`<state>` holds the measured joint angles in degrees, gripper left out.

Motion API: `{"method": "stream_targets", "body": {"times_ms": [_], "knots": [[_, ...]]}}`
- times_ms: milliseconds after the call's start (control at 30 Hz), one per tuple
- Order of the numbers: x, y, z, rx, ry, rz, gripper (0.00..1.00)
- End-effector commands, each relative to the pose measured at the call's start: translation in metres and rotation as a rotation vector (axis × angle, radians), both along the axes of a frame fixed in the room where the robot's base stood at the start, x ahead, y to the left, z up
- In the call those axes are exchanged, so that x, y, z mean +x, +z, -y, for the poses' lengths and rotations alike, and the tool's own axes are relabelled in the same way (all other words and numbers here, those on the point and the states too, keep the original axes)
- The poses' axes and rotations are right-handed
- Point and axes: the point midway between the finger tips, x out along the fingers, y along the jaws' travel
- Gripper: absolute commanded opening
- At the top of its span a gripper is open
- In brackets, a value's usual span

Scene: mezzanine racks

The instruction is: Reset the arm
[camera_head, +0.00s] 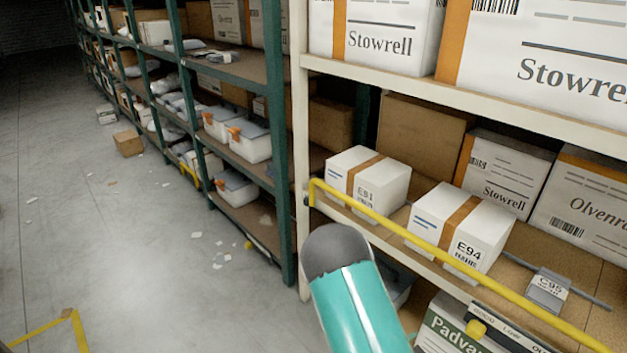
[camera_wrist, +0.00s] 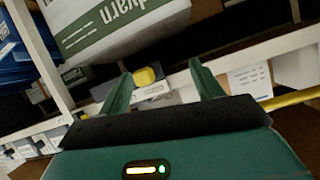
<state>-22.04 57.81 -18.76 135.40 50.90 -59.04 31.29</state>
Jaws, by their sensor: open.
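My arm, a teal link with a grey rounded end, rises at the bottom middle of the head view in front of the near rack. My gripper (camera_wrist: 162,92) shows in the wrist view with its two green fingers spread apart and nothing between them. Behind the fingers is a pale shelf edge with a yellow knob (camera_wrist: 145,76). The gripper itself cannot be made out in the head view.
A Padvarn box (camera_head: 440,325) sits below. A brown carton (camera_head: 128,143) lies on the floor. The aisle floor at left is mostly clear.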

Motion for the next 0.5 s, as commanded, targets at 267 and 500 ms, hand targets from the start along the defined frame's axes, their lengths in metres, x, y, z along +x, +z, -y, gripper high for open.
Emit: {"method": "stream_targets", "body": {"times_ms": [267, 500], "knots": [[0.040, 0.043, -0.057, 0.294, 0.095, -0.090, 0.65], [0.056, 0.104, -0.105, 0.465, 0.259, -0.170, 0.65]]}}
